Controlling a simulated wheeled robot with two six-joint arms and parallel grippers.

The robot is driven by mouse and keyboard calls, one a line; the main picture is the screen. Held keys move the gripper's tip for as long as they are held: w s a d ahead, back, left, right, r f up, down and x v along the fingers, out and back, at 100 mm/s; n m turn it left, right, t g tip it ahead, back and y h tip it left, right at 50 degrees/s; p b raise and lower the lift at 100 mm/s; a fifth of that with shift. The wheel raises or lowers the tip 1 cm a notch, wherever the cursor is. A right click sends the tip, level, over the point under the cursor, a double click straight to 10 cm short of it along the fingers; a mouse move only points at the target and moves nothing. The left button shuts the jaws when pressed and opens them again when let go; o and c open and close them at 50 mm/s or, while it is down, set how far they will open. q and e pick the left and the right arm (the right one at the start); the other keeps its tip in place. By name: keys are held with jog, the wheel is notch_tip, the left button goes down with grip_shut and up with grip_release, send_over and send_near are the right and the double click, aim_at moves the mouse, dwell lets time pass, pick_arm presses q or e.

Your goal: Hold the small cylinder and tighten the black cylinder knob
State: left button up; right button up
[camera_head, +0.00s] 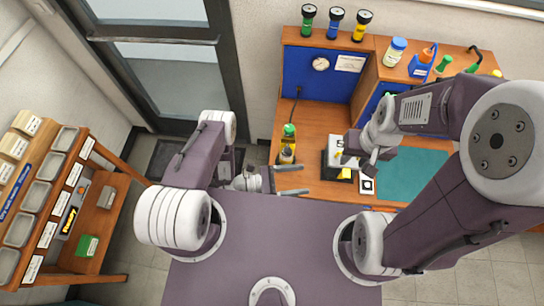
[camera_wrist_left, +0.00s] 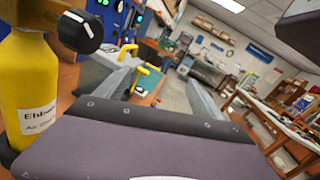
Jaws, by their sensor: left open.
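A small yellow cylinder (camera_wrist_left: 25,90) with a white label stands upright at the left of the left wrist view. A brass-coloured valve with a black knob (camera_wrist_left: 80,31) sits on its top. In the head view the cylinder (camera_head: 287,153) is on the wooden bench, close to a green-topped item. My left gripper (camera_head: 292,180) is open and empty, its fingers pointing right, in front of the cylinder. In the left wrist view the cylinder is outside the fingers, to their left. My right gripper (camera_head: 370,160) hangs over the bench to the right; its opening is unclear.
A white-and-black device (camera_head: 340,160) with yellow parts stands on the bench, partly behind my right gripper. A green mat (camera_head: 412,174) lies to the right. Flashlights (camera_head: 335,22) and bottles stand on the upper shelf. A bin rack (camera_head: 48,205) is at far left.

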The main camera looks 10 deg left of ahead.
aim_at(282, 147)
pick_arm(q)
jog(key=w+a+f+n+t+y, duration=0.1)
jog(key=w+a+t+y, duration=0.1)
jog(key=w+a+t, duration=0.1)
jog(key=w+a+f+n+t+y, duration=0.1)
jog(key=w+a+n+t+y, duration=0.1)
jog(key=a+t, duration=0.1)
jog(key=w+a+f+n+t+y, duration=0.1)
jog(key=w+a+n+t+y, duration=0.1)
jog(key=w+a+t, duration=0.1)
jog(key=shift+w+a+t+y, duration=0.3)
jog(key=shift+a+t+y, duration=0.1)
jog(key=shift+a+t, duration=0.25)
jog(key=x, duration=1.2)
jog(key=shift+d, duration=0.2)
jog(key=shift+s, duration=0.1)
